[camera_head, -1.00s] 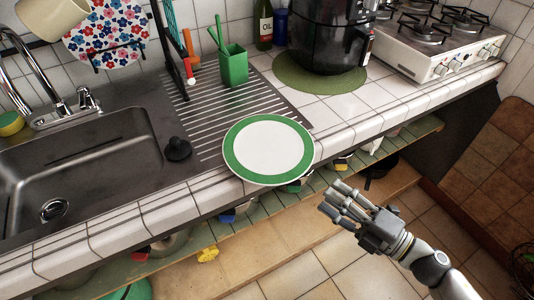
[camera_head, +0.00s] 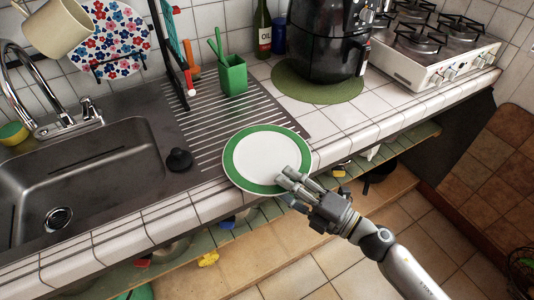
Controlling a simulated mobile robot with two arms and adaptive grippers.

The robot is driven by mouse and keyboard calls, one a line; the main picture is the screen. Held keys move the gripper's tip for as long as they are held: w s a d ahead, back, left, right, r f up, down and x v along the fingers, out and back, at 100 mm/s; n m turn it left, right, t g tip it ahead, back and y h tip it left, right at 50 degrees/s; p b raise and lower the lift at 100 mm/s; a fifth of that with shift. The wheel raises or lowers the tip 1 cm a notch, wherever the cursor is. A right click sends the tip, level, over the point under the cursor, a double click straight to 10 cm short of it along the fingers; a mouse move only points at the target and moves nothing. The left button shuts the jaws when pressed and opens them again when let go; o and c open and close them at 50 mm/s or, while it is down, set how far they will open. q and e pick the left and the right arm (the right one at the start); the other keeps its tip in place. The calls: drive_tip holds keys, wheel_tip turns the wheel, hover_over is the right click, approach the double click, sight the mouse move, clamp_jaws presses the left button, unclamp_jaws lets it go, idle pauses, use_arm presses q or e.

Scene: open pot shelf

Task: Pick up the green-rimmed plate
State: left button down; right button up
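My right gripper (camera_head: 290,182) is at the plate's near right rim, coming from the lower right. Its grey fingers overlap the rim in the picture. Any finger under the rim is hidden, so I cannot tell whether it grips the plate. My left gripper is not in view.
A steel sink (camera_head: 75,190) is at left. A green cup (camera_head: 233,76) stands behind the plate. A black air fryer (camera_head: 325,40) stands on a green mat (camera_head: 290,84), with a white stove (camera_head: 430,55) to its right. An open shelf (camera_head: 400,144) runs under the counter.

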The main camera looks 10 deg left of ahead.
drive_tip(key=shift+c, duration=0.2)
clamp_jaws()
drive_tip(key=shift+w+r, duration=0.1)
